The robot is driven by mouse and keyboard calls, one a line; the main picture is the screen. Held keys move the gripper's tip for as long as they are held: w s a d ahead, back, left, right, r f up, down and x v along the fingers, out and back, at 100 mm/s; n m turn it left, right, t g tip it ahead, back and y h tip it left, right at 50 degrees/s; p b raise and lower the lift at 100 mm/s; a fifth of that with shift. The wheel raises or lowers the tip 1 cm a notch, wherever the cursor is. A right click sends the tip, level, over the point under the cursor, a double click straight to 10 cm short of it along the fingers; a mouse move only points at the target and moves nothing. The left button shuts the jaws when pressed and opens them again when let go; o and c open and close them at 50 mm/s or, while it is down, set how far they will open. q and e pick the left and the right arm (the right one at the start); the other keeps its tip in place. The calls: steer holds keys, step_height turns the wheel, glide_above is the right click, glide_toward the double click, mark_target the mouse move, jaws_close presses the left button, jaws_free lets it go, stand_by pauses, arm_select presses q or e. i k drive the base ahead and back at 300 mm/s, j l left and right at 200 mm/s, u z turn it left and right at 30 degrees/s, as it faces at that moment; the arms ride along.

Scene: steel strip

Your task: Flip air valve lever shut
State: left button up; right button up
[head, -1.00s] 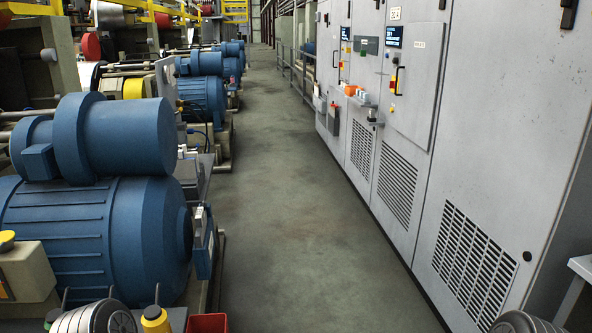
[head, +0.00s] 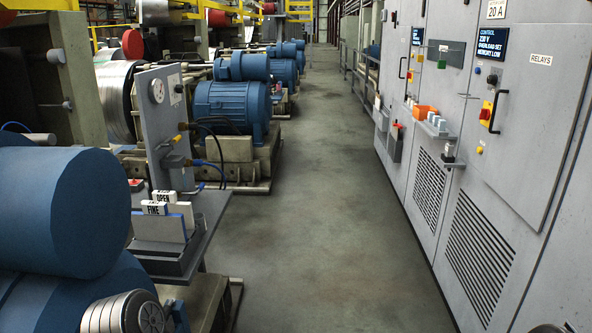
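A grey upright panel (head: 148,112) stands at the left of the aisle in the head view, with a round gauge (head: 157,90) on it. Below the gauge, small grey fittings (head: 174,160) with yellow parts (head: 182,126) stick out to the right, joined to dark and blue hoses. The air valve seems to be among these fittings. They are too small to tell which part is the lever or how it is turned. Neither gripper is in view. Only a rounded grey part of my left arm shows at the bottom left, and a sliver of my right arm at the bottom right.
A shelf (head: 215,222) in front of the panel holds upright label cards (head: 158,208). A large blue motor (head: 65,215) fills the near left. Grey cabinets (head: 520,150) with small ledges line the right. The concrete aisle (head: 325,220) between is clear.

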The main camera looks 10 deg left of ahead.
mark_target(175, 141)
steer(key=i+l+u, duration=0.2)
steer(key=i+u, duration=0.2)
steer(key=i+l+u, duration=1.25)
steer(key=l, duration=0.25)
steer(key=k, duration=0.1)
